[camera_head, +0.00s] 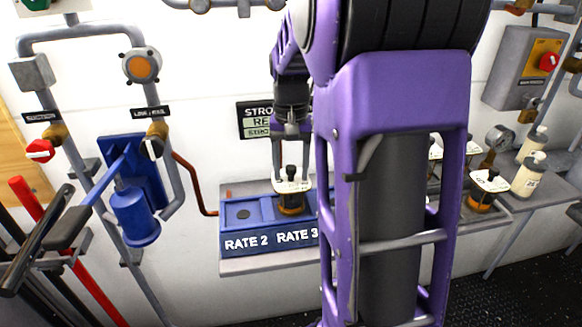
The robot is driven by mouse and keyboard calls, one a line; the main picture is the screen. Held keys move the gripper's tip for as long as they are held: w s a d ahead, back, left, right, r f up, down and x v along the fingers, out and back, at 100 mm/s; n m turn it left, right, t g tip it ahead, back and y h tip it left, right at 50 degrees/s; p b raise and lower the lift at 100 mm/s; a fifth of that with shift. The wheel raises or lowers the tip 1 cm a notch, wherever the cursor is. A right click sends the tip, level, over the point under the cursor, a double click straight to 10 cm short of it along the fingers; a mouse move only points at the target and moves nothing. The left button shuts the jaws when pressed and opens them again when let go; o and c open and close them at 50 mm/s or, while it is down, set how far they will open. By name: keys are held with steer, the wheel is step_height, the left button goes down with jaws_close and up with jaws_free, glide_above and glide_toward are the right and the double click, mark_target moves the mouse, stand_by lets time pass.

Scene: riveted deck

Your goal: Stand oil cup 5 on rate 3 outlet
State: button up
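An oil cup (291,203) with a white cap, a black knob and an amber body stands upright at the blue outlet block (235,240), above the words RATE 3. Its number is too small to read. The cup's base looks seated in the block, but its lower edge is hard to see. My gripper (292,178) points down over it. Its two fingers are apart, one on each side of the knob, with gaps visible. The RATE 2 outlet to the left is empty. My purple arm hides the block's right end.
More capped cups (487,187) stand on the right shelf, partly behind my arm. Cream bottles (528,175) and a gauge (498,137) are beyond them. A blue hand pump (135,215) and pipes occupy the left wall.

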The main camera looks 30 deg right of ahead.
step_height(320, 180, up, 12)
steer(key=p, duration=0.2)
steer(key=shift+r, duration=0.2)
stand_by(0.6)
